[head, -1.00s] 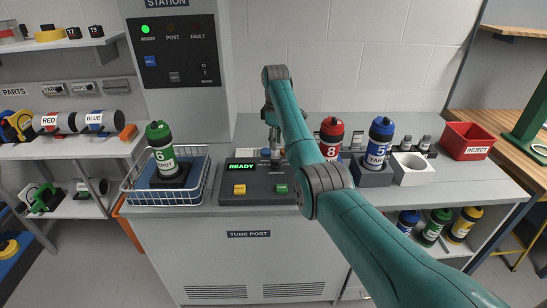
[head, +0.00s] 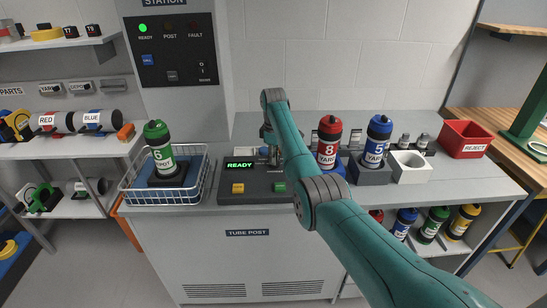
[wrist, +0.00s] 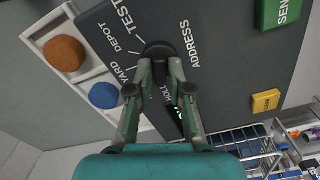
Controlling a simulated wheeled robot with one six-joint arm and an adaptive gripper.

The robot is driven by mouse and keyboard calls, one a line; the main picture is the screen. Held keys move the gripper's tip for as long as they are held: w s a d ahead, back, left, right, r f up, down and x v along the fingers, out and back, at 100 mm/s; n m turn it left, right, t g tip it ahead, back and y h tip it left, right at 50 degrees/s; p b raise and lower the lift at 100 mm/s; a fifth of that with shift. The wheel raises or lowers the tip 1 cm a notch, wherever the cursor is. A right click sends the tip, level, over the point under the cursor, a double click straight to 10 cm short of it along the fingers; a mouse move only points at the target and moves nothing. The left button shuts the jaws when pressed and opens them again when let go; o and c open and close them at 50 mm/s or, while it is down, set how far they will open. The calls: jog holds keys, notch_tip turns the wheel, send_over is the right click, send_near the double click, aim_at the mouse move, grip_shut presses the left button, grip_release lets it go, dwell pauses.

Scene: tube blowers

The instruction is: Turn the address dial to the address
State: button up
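The address dial (wrist: 158,47) is a dark round knob on the grey panel (wrist: 225,70) in the wrist view. In the head view, the tube post console (head: 232,194) shows a green READY display (head: 240,166); my arm hides the dial.
A green canister (head: 160,150) marked 6 stands in a wire basket (head: 190,196) left of the console. A red canister (head: 327,145) marked 8 and a blue canister (head: 376,143) marked 5 stand right. A yellow button (head: 237,188) and green button (head: 279,186) are on the console front.

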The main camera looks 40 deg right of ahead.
grip_shut()
jog(key=shift+m, duration=0.3)
jog(key=m, duration=0.6)
jog(key=shift+d, duration=0.1)
jog(key=m, duration=0.7)
jog(key=shift+d, duration=0.1)
dwell(0.4)
jog(key=o, duration=0.6)
grip_release()
